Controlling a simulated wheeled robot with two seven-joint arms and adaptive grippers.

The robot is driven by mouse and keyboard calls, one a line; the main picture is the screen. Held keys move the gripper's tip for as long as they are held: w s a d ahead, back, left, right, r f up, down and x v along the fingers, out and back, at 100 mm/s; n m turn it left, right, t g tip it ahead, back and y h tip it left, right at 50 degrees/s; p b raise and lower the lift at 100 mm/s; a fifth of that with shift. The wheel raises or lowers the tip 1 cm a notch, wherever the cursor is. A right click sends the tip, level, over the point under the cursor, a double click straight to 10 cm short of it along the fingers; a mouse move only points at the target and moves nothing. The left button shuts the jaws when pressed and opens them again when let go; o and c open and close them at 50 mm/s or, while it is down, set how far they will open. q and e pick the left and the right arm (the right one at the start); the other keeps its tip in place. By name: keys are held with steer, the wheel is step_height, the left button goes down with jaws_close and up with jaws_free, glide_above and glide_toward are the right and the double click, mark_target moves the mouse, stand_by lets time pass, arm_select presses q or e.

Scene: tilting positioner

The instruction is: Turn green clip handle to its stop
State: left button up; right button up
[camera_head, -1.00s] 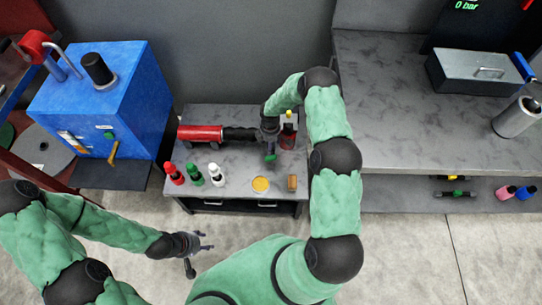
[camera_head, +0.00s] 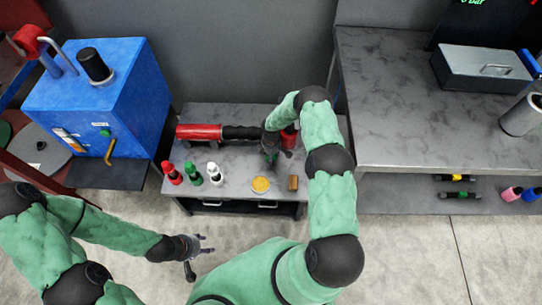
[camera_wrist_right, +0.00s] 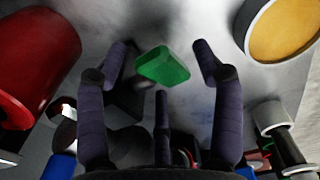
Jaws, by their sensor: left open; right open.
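The green clip handle (camera_wrist_right: 163,66) shows in the right wrist view as a small green block between the open fingertips of my right gripper (camera_wrist_right: 160,68). No finger clearly touches it. In the head view my right gripper (camera_head: 270,150) is over the small grey bench, and the handle is hard to make out there. What the handle is mounted on is mostly hidden behind the gripper. My left gripper (camera_head: 203,245) is open and empty, above the floor in front of the bench.
The bench (camera_head: 228,178) carries a red cylinder (camera_head: 199,132), red, green and white bottles (camera_head: 194,174), a yellow-topped dish (camera_head: 261,185) and a small brown block (camera_head: 293,183). A blue cabinet (camera_head: 120,80) stands left. A larger bench (camera_head: 395,100) stands right.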

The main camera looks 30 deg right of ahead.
steer(key=c, duration=1.2)
steer(key=shift+o, duration=0.2)
steer(key=shift+s, duration=0.1)
steer(key=shift+y, duration=0.5)
steer(key=shift+f+t+y+b, duration=0.1)
steer(key=shift+t+y+b, duration=0.3)
steer(key=shift+t+b, duration=0.1)
steer(key=y+b, duration=0.1)
steer(key=b, duration=0.1)
steer(key=t+y+b, duration=0.1)
steer(key=b, duration=0.2)
steer(key=shift+s+d+f, duration=0.1)
steer(key=shift+s+f, duration=0.1)
steer(key=shift+s, duration=0.05)
steer(key=shift+r+t+y+b, duration=0.15)
steer(key=shift+t+y+b, duration=0.25)
steer(key=shift+y+b, duration=0.1)
